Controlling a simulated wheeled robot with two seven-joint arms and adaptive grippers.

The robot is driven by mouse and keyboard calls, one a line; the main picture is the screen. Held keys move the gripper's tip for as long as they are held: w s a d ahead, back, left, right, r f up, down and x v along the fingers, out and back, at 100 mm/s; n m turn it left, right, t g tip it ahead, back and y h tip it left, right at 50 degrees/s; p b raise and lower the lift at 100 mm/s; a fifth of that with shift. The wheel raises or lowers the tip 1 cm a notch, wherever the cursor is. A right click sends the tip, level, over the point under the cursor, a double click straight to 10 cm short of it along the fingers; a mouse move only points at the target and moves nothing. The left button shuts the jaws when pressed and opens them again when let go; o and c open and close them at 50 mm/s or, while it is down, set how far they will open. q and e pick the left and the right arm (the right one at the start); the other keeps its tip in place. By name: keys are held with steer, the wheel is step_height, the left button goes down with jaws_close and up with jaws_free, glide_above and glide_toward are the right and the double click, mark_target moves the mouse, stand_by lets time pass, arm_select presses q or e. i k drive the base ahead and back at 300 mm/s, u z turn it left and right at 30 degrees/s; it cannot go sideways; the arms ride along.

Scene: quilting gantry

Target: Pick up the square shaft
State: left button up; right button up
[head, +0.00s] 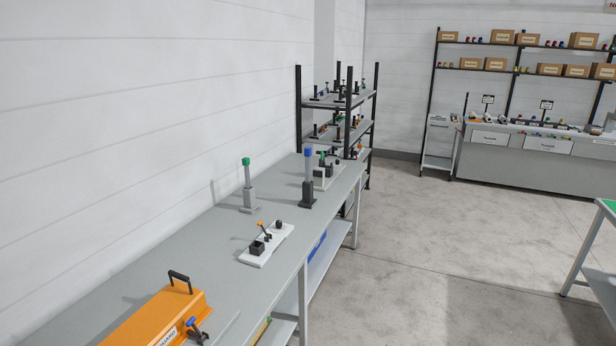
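Two upright posts stand on the long grey table (130,282) along the left wall. One is a grey post with a green top (246,175) in a grey block base. Neither of my grippers is in view.
An orange case (150,318) with a black handle sits at the table's near end. A white plate with a black clamp (265,245) lies mid-table. A black shelf rack (348,115) stands beyond the table. The floor (430,260) to the right is clear.

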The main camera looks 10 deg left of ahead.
mark_target(307, 151)
steer(key=z, duration=0.65)
steer(key=i, duration=2.05)
steer(key=z, duration=0.45)
steer(key=i, duration=2.1)
steer(key=u, duration=0.45)
steer(key=i, duration=1.25)
steer(key=u, duration=1.9)
steer(key=i, duration=1)
steer(key=u, duration=0.8)
